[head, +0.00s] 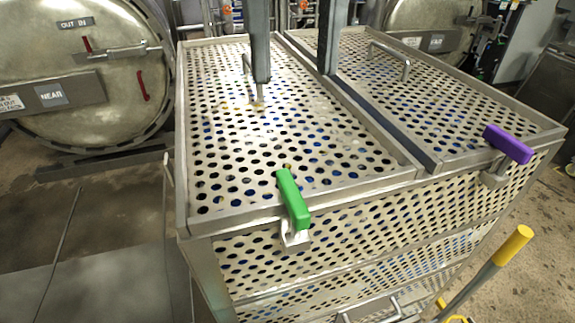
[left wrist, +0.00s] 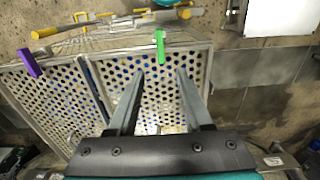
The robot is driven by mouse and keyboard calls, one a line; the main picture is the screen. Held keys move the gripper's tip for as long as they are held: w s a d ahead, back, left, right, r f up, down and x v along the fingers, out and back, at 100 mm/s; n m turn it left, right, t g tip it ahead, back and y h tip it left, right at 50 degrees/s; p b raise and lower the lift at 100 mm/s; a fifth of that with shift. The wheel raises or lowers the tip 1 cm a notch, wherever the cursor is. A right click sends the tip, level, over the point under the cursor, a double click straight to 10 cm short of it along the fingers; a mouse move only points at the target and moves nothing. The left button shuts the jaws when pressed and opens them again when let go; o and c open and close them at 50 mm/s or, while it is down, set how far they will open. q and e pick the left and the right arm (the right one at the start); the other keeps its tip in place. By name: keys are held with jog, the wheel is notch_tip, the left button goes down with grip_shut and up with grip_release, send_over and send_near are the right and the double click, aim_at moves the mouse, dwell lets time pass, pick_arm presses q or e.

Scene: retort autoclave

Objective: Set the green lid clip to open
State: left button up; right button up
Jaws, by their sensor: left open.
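The green lid clip (head: 293,200) is at the front edge of the left perforated lid (head: 225,180). Its green handle leans over the rim, with the upper end over the lid top and the metal bracket on the crate's front face. In the left wrist view the green clip (left wrist: 160,47) stands just beyond my fingertips, roughly midway between them sideways. My left gripper (head: 294,76) is open and empty above the lids, apart from the clip; its two fingers also show in the left wrist view (left wrist: 160,71). My right gripper is not in view.
A purple clip (head: 508,145) sits on the right lid's front edge. Each lid has a raised metal handle, such as the right one (head: 391,60). A yellow-ended bar (head: 513,245) slants up at front right. A round autoclave door (head: 80,70) stands at left.

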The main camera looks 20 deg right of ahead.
aim_at(293, 190)
pick_arm(q)
notch_tip(293, 190, down, 14)
jog(key=shift+s+f+b, duration=0.1)
jog(key=shift+b, duration=0.2)
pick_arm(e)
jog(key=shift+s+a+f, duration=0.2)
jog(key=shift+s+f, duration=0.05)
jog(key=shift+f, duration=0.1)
pick_arm(q)
jog(key=shift+c, duration=0.2)
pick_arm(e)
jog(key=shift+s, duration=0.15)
pick_arm(q)
grip_shut()
